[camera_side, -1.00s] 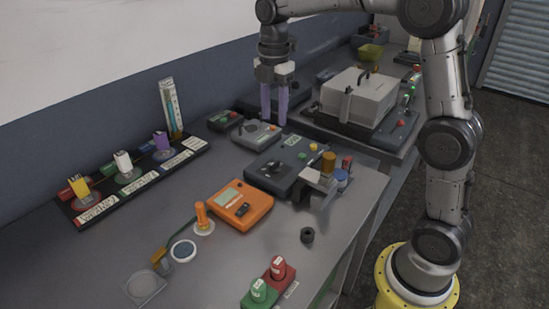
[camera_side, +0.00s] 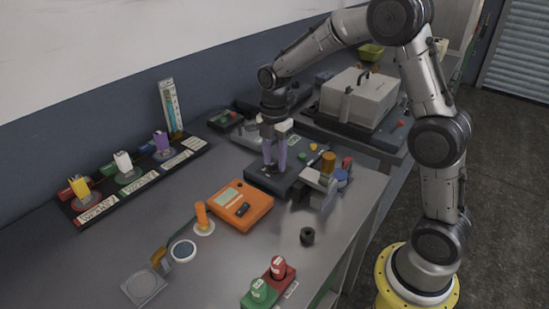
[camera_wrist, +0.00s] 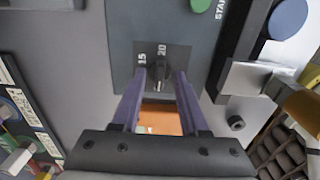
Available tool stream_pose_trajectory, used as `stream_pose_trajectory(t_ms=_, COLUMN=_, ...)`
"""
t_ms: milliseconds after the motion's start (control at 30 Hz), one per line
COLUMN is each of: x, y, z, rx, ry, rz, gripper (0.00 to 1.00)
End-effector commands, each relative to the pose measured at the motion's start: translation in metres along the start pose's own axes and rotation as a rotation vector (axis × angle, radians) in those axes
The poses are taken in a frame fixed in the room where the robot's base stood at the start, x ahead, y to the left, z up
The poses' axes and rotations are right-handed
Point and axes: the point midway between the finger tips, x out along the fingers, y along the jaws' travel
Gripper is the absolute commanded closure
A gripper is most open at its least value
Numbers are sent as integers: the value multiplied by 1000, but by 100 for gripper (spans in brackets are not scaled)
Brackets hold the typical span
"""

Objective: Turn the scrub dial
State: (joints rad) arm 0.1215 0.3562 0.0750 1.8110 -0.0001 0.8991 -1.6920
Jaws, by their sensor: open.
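The scrub dial is a small black knob (camera_wrist: 160,76) on a dark grey control box (camera_wrist: 120,30), with the labels 15 and 20 beside it in the wrist view. In the side view the box (camera_side: 258,180) stands on the bench, and the dial is mostly hidden by my fingers. My gripper (camera_wrist: 162,75) is open and points down at the dial. Its purple fingers (camera_side: 274,168) stand on either side of the knob. I cannot tell whether they touch it. A green button (camera_wrist: 200,5) marked START is on the same box.
An orange device (camera_side: 258,202) stands close in front of the box. A metal fixture with a blue-topped cylinder (camera_side: 341,176) is at its right. A black ring (camera_side: 307,236) lies on the bench. A grey lidded machine (camera_side: 358,97) stands behind.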

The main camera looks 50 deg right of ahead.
Motion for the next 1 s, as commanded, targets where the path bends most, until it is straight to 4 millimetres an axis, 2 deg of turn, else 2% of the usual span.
stream_pose_trajectory(t_ms=233, x=1, y=0, z=0, rx=0, ry=0, rz=-1, gripper=56)
stream_pose_trajectory(t_ms=400, x=0, y=0, z=0, rx=0, ry=0, rz=0, gripper=87)
stream_pose_trajectory(t_ms=467, x=0, y=0, z=0, rx=0, ry=0, rz=0, gripper=98)
stream_pose_trajectory(t_ms=500, x=0, y=0, z=0, rx=0, ry=0, rz=0, gripper=100)
stream_pose_trajectory(t_ms=1000, x=0, y=0, z=0, rx=35, ry=0, rz=-1, gripper=100)
